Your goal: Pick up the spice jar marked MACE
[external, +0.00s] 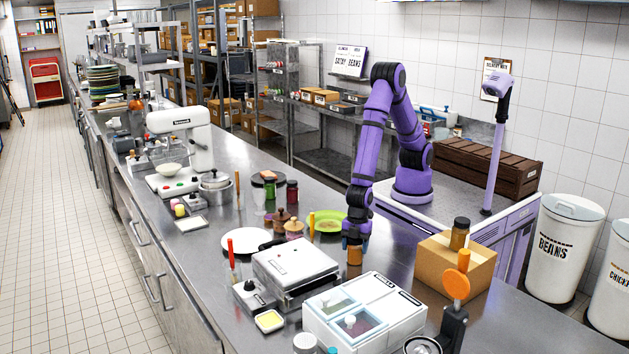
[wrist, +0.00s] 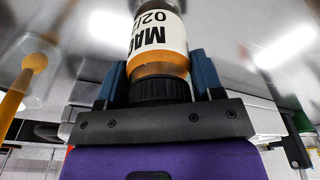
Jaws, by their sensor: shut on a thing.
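The MACE jar (wrist: 158,45) is amber with a black lid and a white label; I read "MAC" and "02/" on it, the rest being out of view. My gripper (wrist: 160,85) has its two blue-grey fingers closed on either side of the jar at the lid end. In the external view my gripper (external: 354,238) points down over the counter, with the orange-brown jar (external: 355,256) under it. The jar looks upright. I cannot tell whether its base touches the counter.
A cardboard box (external: 455,268) with another dark-lidded jar (external: 460,233) on it stands to the right. A press grill (external: 295,268) and a white container (external: 365,318) stand nearby in front. A green plate (external: 325,223) and two small jars (external: 292,190) are to the left.

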